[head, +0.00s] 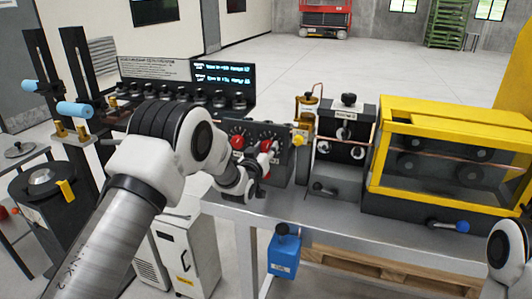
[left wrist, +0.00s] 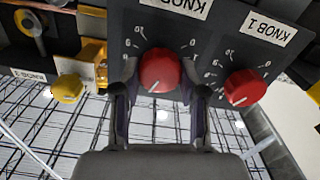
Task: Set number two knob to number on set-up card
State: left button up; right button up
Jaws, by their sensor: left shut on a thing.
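A dark panel (head: 254,129) on the bench carries two red dial knobs. The left wrist view is upside down; there the right knob (left wrist: 245,88) has the label "KNOB 1". The middle red knob (left wrist: 160,70) sits under a label reading "KNOB", its number cut off at the picture's edge; it also shows in the head view (head: 267,146). My left gripper (left wrist: 160,92) is shut on this middle knob, with one finger on each side of it. Its white pointer line is partly visible, but the exact number is unclear. My right gripper is not visible. I cannot pick out the set-up card for certain.
A yellow knob (left wrist: 68,88) sits beside the panel. A lit display (head: 222,73) and a white text board (head: 155,68) stand behind a row of black knobs. A yellow-framed machine (head: 452,112) and a roller unit (head: 344,134) stand to the right on the bench.

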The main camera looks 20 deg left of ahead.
pick_arm(q)
jog(key=n+b, duration=0.3)
jog(key=shift+f, duration=0.25)
jog(key=n+b, duration=0.3)
jog(key=n, duration=0.1)
jog(key=shift+a, duration=0.1)
jog(key=n+b, duration=0.2)
jog(key=n, duration=0.1)
jog(key=shift+n+b, duration=0.35)
jog(key=shift+n, duration=0.05)
jog(key=shift+r+n+b, duration=0.1)
jog(key=shift+n+b, duration=0.7)
jog(key=shift+n, duration=1)
jog(key=o, duration=1.1)
jog(key=shift+o, duration=0.2)
jog(key=shift+s, duration=0.1)
